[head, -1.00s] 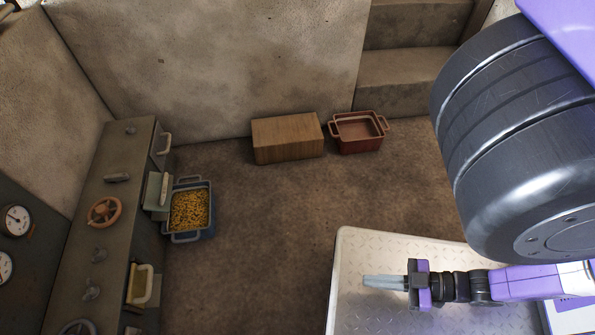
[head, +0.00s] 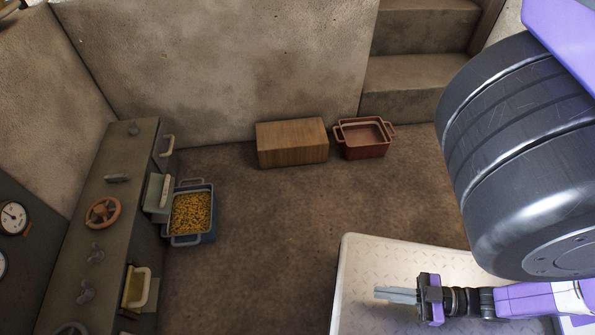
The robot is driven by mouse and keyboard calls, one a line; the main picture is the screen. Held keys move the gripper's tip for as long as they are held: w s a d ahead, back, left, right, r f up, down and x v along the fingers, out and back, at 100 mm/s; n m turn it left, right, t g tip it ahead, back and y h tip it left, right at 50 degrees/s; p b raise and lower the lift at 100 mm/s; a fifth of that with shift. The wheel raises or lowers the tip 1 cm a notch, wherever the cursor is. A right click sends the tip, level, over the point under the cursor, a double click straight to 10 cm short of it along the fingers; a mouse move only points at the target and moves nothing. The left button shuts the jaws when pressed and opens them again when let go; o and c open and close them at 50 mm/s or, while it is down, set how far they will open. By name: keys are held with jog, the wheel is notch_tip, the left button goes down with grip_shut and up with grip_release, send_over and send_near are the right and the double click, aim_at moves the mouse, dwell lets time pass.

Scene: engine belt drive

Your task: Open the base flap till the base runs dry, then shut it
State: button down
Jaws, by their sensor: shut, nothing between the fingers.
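A long grey metal cabinet (head: 118,200) stands along the left wall. On its side facing the room are a grey-green flap (head: 158,193) with a pale handle, a yellow flap (head: 136,287) with a cream handle nearer me, and a grey handle (head: 167,146) at the far end. I cannot tell from labels which is the base flap, or whether the grey-green one is open. A blue bin (head: 206,237) full of yellow pieces (head: 190,213) sits on the floor beside the grey-green flap. My gripper (head: 380,294) is shut and empty, far right of the cabinet.
A wooden block (head: 292,143) and an empty red bin (head: 362,138) stand by the back wall, near stone steps (head: 418,80). A metal plate platform (head: 375,255) lies below my gripper. The brown floor between bin and platform is clear.

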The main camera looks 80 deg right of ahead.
notch_tip(320, 180, down, 7)
jog(key=g, duration=0.2)
jog(key=shift+w+r, duration=0.2)
jog(key=shift+w, duration=0.1)
notch_tip(320, 180, up, 7)
jog(key=p, duration=0.6)
jog(key=shift+d+f, duration=0.15)
jog(key=shift+f, duration=0.05)
